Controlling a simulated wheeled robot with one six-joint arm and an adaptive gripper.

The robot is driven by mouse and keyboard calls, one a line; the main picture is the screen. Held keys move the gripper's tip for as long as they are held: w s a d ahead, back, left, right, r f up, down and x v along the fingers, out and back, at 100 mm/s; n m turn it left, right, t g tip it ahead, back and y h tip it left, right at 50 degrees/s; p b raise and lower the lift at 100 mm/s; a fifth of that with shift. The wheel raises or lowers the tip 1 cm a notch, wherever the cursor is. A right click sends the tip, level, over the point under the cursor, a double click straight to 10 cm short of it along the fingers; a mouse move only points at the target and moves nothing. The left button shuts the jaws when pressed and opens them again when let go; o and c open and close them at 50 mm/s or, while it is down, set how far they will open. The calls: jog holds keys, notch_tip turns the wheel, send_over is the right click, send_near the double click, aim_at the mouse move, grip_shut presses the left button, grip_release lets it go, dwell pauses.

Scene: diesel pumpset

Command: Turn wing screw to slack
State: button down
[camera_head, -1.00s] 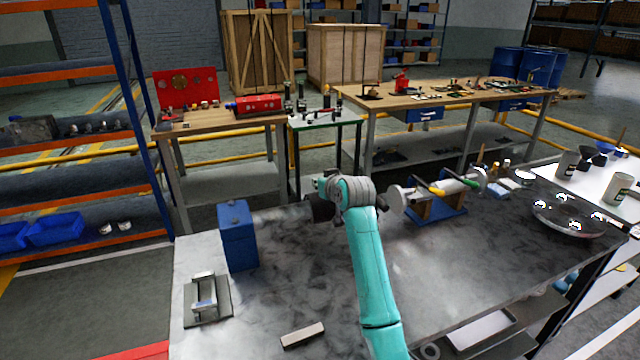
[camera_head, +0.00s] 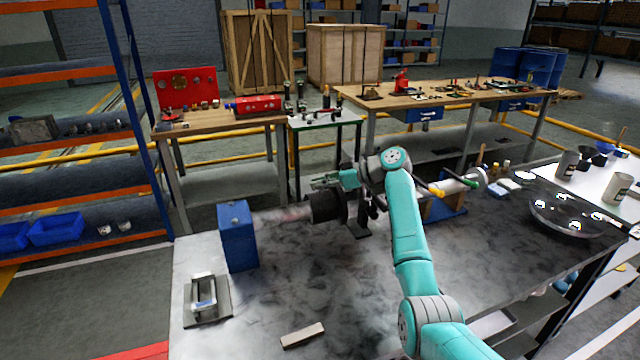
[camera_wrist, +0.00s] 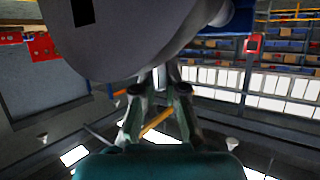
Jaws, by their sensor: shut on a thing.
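My gripper (camera_head: 326,182) points left from the teal wrist, above and just behind a black round housing (camera_head: 326,205) on the bench. Its fingers are closed together. In the wrist view my gripper (camera_wrist: 160,80) reaches up to the underside of a large grey rounded body (camera_wrist: 150,40), with its fingertips shut at that body's lower edge. The wing screw is small and mostly hidden between the fingertips, so its turn angle cannot be read.
A blue box (camera_head: 237,236) stands left of the housing. A grey metal bracket (camera_head: 206,298) and a pale block (camera_head: 302,335) lie on the front of the bench (camera_head: 260,310). A blue stand (camera_head: 446,207) with a white cylinder is at right. The front middle is mostly clear.

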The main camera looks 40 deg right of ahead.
jog(key=shift+f+n+g+y, duration=0.1)
jog(key=shift+n+g+y, duration=1.1)
jog(key=shift+n+g, duration=0.3)
jog(key=shift+f+n+g, duration=0.1)
jog(key=shift+n+g, duration=0.2)
jog(key=c, duration=1.2)
grip_release()
jog(key=shift+c, duration=0.2)
jog(key=shift+r, duration=0.2)
notch_tip(320, 180, up, 10)
jog(key=shift+f, duration=0.1)
